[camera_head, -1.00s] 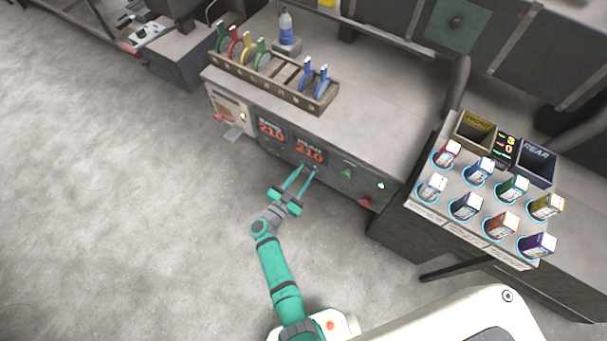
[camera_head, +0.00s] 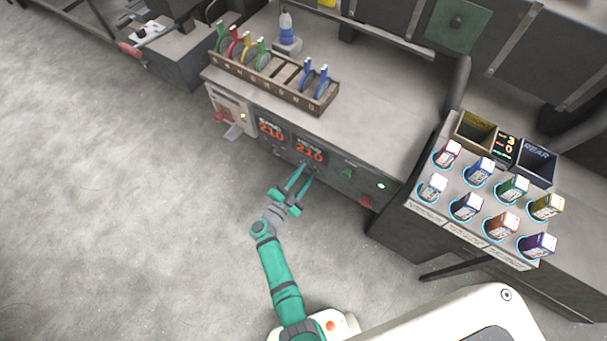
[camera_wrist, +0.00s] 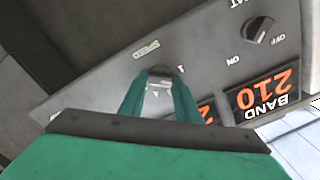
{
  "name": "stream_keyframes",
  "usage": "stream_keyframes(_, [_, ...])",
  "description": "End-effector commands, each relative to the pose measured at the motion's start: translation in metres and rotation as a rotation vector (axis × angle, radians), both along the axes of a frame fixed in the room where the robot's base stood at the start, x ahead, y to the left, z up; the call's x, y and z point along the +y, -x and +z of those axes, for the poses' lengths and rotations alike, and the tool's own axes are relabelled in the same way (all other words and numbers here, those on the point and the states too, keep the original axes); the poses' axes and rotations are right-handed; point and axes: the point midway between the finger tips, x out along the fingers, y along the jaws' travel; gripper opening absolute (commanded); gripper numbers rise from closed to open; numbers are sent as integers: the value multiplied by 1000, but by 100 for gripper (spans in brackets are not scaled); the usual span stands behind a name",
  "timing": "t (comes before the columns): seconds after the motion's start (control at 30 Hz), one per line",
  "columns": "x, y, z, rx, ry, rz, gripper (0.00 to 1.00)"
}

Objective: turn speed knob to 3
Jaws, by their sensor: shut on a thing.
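The speed knob (camera_wrist: 159,82) sits between my fingertips in the wrist view, just below the printed SPEED label (camera_wrist: 147,50) on the grey panel. A digit 1 shows beside it; my fingers cover part of the dial, and I cannot make out the knob's pointer. My gripper (camera_wrist: 160,78) is shut on the knob. In the head view, my gripper (camera_head: 307,168) reaches the front panel (camera_head: 325,178) below the orange 210 displays, and the knob is too small to make out there.
A HEAT knob (camera_wrist: 258,30) with ON and OFF marks lies to the right in the wrist view, above the orange BAND 210 display (camera_wrist: 268,98). A green button (camera_head: 347,174) and a red button (camera_head: 366,202) are right of my gripper. The floor at left is clear.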

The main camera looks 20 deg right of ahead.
Motion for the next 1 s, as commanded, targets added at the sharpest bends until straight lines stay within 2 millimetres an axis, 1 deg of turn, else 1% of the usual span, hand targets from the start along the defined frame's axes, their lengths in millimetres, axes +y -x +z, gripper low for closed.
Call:
stream_keyframes(0.6, [2, 1, -3, -454, -355, 3, 7])
stream_keyframes(1.0, [2, 2, -4, -664, -518, 4, 7])
